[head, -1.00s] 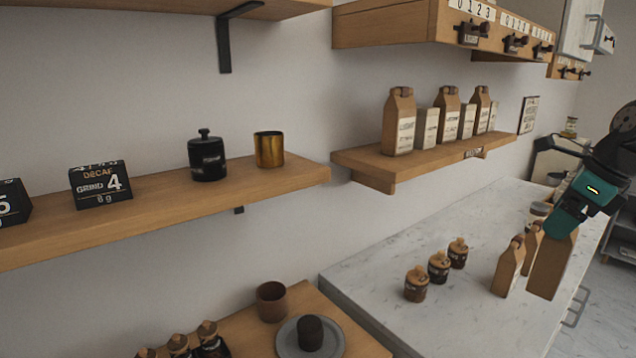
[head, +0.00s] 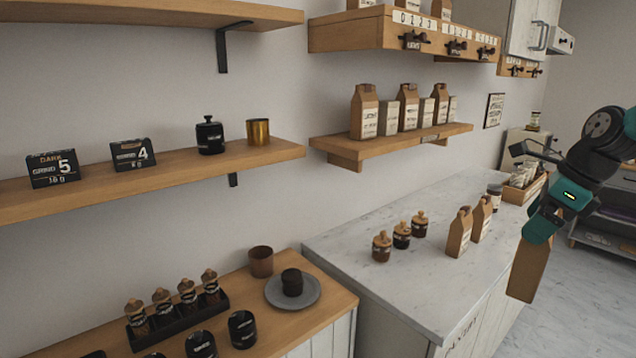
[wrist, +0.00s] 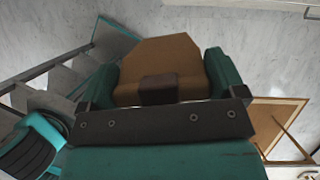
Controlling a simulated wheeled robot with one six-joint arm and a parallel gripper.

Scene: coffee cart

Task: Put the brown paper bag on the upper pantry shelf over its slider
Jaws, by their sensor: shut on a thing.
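My gripper (head: 541,224) is at the right of the head view, pointing down, shut on a brown paper bag (head: 527,270). The bag hangs below it, in front of the marble counter's edge and clear of it. In the wrist view the bag (wrist: 160,62) sits between the two teal fingers. The upper pantry shelf (head: 343,36) is at the top of the head view, with sliders (head: 412,40) and number strips along its front. Paper bags (head: 440,9) stand on top of it, partly cut off by the frame. I cannot tell which slider belongs to the held bag.
Below, a lower shelf (head: 385,149) holds several bags and pale packets. Two brown bags (head: 460,232) and three small jars (head: 402,235) stand on the marble counter (head: 350,230). A wooden crate (head: 520,193) stands at the counter's far end. A white cabinet (head: 527,30) adjoins the upper shelf.

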